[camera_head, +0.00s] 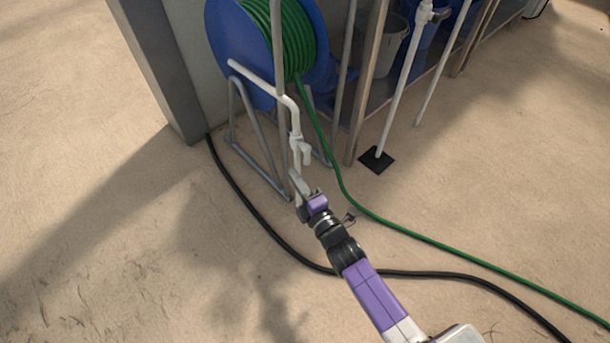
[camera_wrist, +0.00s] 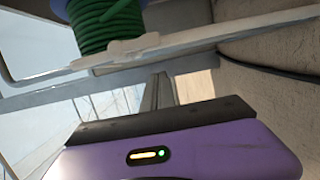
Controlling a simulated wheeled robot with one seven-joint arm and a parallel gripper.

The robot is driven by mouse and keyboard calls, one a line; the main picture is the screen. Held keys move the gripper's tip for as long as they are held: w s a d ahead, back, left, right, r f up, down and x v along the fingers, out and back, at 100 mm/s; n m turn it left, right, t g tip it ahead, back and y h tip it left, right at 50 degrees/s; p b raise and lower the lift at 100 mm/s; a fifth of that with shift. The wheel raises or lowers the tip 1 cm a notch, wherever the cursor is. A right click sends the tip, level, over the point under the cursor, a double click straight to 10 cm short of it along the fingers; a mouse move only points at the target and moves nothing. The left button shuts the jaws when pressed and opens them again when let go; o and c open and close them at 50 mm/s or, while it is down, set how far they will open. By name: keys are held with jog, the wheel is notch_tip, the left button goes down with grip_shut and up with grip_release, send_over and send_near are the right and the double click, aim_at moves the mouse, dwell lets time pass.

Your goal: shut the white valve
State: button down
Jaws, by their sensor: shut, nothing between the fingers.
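The white valve (camera_head: 301,147) sits on a white pipe (camera_head: 255,77) that bends down in front of the hose reel. In the head view my gripper (camera_head: 303,206) is just below the valve, at the pipe's lower end. I cannot tell whether it touches the pipe or the valve's handle. In the wrist view my gripper (camera_wrist: 160,90) shows its grey fingers together, with nothing seen between them. A pale pipe with a fitting (camera_wrist: 127,46) crosses above the fingertips there. The valve's lever position is not clear in either view.
A blue reel (camera_head: 228,45) with green hose (camera_head: 345,190) stands on a grey frame (camera_head: 262,155) behind the valve. A black hose (camera_head: 245,200) runs along the sandy ground. Posts and a shelf with buckets (camera_head: 385,45) stand to the right. Open ground lies at left.

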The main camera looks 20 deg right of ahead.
aim_at(307, 155)
jog(key=shift+w+d, duration=0.2)
jog(key=shift+d, duration=0.55)
jog(key=shift+w+d, duration=0.2)
jog(key=shift+d, duration=0.55)
